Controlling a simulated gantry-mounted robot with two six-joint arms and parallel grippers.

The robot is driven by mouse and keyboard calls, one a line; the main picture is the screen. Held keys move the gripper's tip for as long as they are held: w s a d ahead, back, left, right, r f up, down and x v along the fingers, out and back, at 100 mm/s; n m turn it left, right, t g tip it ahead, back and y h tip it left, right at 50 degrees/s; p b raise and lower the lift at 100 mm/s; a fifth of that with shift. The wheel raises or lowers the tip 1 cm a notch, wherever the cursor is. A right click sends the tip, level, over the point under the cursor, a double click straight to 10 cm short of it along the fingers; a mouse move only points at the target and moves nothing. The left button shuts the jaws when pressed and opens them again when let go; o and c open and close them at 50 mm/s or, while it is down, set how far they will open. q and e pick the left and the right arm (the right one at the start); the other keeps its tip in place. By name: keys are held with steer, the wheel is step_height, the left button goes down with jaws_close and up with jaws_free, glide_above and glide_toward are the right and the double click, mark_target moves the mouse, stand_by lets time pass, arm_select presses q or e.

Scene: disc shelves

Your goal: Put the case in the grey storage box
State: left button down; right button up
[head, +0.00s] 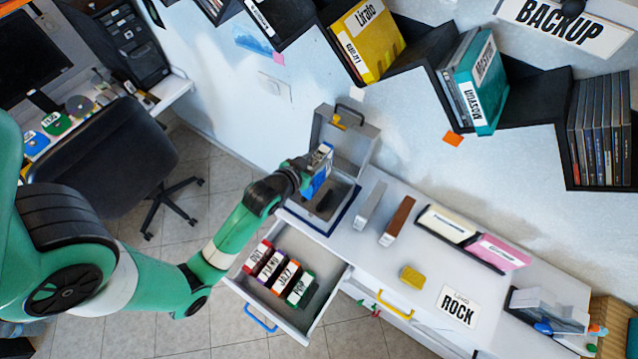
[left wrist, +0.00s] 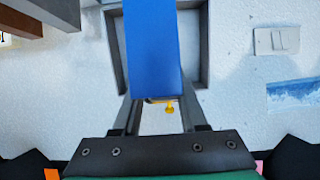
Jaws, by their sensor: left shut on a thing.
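My left gripper (head: 306,172) is shut on a blue case (head: 320,174) with a white label, held above the grey storage box (head: 347,219). The box stands open on the white cabinet top, its lid (head: 364,158) raised against the wall side. A dark item lies inside the box; the case and gripper hide part of the interior. In the left wrist view the blue case (left wrist: 152,50) sits between the fingers (left wrist: 158,115), with the grey lid (left wrist: 198,40) and a yellow latch behind it. My right gripper is not in view.
An open drawer (head: 335,305) below holds several labelled cases. A grey case (head: 370,205) and a brown case (head: 398,220) stand right of the box. Black wall shelves (head: 540,105) with binders hang above. A yellow block (head: 411,277) lies farther right.

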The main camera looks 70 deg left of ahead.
mark_target(317, 179)
arm_select(q)
steer(key=f, duration=0.2)
steer(key=f+b, duration=0.1)
steer(key=f, duration=0.3)
steer(key=shift+s+d+b, duration=0.2)
steer(key=shift+d+b, duration=0.05)
steer(key=shift+b, duration=0.1)
steer(key=shift+w+f+b, duration=0.1)
steer(key=shift+f+b, duration=0.45)
steer(key=shift+f, duration=1.45)
steer(key=shift+f, duration=0.2)
steer(key=shift+c, duration=2.2)
jaws_free()
steer(key=shift+r, duration=0.1)
